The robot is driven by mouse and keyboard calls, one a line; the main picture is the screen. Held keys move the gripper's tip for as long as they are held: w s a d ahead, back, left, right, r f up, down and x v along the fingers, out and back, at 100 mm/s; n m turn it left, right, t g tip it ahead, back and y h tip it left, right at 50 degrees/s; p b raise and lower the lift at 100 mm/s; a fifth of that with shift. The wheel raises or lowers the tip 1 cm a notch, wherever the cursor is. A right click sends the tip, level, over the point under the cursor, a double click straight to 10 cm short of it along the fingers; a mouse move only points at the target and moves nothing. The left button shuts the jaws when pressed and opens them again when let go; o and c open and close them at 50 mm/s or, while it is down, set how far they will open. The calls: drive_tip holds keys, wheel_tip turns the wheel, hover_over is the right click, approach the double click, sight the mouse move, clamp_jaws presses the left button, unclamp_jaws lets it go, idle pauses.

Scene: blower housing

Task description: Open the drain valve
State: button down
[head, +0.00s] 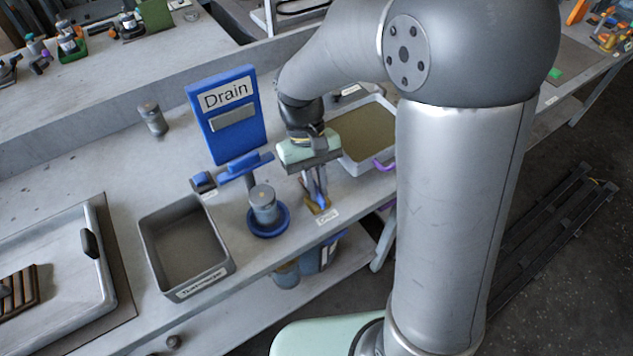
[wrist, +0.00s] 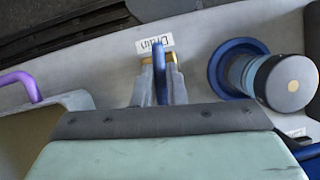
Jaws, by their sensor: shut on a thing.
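The drain valve is a small brass body (head: 318,209) with a blue lever handle (wrist: 158,60), near the front edge of the bench. A white "Drain" label (wrist: 155,43) lies beside it. My gripper (head: 317,192) points down over the valve, its fingers (wrist: 160,88) shut on the blue handle. In the wrist view the handle stands between the two fingers, with some brass (wrist: 147,61) showing behind. The fingers hide much of the valve body, so the handle's exact angle is hard to tell.
A grey cylinder on a round blue base (head: 268,222) stands close to the left of my gripper, before a blue "Drain" board (head: 228,140). A grey labelled bin (head: 228,262) is further left.

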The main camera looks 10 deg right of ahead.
idle(0.3)
drive_tip(key=c, duration=1.5)
unclamp_jaws()
drive_tip(key=shift+o, duration=0.2)
drive_tip(key=shift+r, duration=0.1)
drive_tip(key=v, duration=1.7)
drive_tip(key=shift+r, duration=0.2)
drive_tip(key=s+d+f+m+t, duration=0.1)
drive_tip(key=s+d+f+t, duration=0.1)
drive_tip(key=s+d+f, duration=0.3)
drive_tip(key=s+d+f+m+t+y, duration=0.1)
drive_tip(key=s+d+f, duration=0.5)
drive_tip(key=s, duration=0.6)
drive_tip(key=shift+d+f+m+t+y, duration=0.15)
drive_tip(key=shift+f+m+t+y, duration=0.2)
drive_tip(key=shift+m+t, duration=0.4)
